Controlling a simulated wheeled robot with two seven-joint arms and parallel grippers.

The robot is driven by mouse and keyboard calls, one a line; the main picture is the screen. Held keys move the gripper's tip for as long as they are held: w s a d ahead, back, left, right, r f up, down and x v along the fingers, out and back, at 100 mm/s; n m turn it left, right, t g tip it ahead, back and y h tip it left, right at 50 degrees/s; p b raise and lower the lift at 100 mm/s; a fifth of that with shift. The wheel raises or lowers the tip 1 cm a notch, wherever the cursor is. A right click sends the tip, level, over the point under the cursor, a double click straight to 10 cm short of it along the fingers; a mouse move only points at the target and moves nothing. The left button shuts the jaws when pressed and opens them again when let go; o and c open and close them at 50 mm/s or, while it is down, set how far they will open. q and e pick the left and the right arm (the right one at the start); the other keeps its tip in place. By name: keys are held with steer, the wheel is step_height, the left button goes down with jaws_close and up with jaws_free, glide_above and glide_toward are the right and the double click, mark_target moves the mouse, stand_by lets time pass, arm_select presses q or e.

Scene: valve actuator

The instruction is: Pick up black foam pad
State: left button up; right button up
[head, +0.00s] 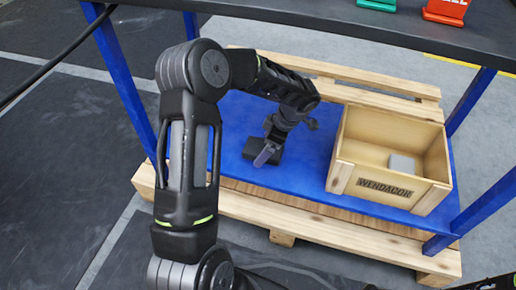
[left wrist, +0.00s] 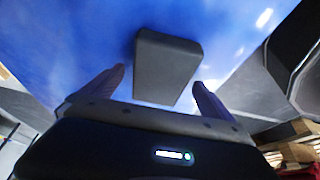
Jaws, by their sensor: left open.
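The black foam pad (head: 254,147) is a small dark block lying on the blue shelf (head: 299,170), left of the wooden crate. In the left wrist view the pad (left wrist: 167,66) sits ahead of and partly between the two fingers. My left gripper (head: 268,150) is low over the shelf, right at the pad, and partly covers it in the head view. In the left wrist view the left gripper (left wrist: 158,84) is open, with a finger on each side of the pad's near end. Whether a finger touches the pad cannot be told. My right gripper is not visible.
A wooden crate (head: 385,190) marked WENDACOR holds a pale grey block (head: 402,164) and stands to the right on the shelf. Blue posts (head: 123,80) and a dark tabletop (head: 330,28) frame the space above. Wooden pallet boards (head: 290,217) lie under the shelf.

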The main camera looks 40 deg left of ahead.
mark_target(259, 146)
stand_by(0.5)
arm_select(q)
steer(key=c, duration=1.4)
steer(key=shift+r, duration=0.15)
steer(key=shift+c, duration=0.2)
steer(key=shift+r+p, duration=0.55)
steer(key=shift+r, duration=0.25)
step_height(259, 146, up, 2)
steer(key=shift+r+p, duration=0.1)
steer(key=shift+p, duration=0.5)
steer(key=s+d+p, duration=0.1)
steer(key=s+d, duration=0.3)
steer(key=d, duration=0.4)
steer(key=s+d+p, duration=0.1)
steer(key=s+d, duration=0.2)
steer(key=d, duration=0.5)
steer(key=shift+s+d+f, duration=0.15)
steer(key=shift+s+f, duration=0.1)
steer(key=shift+s, duration=0.15)
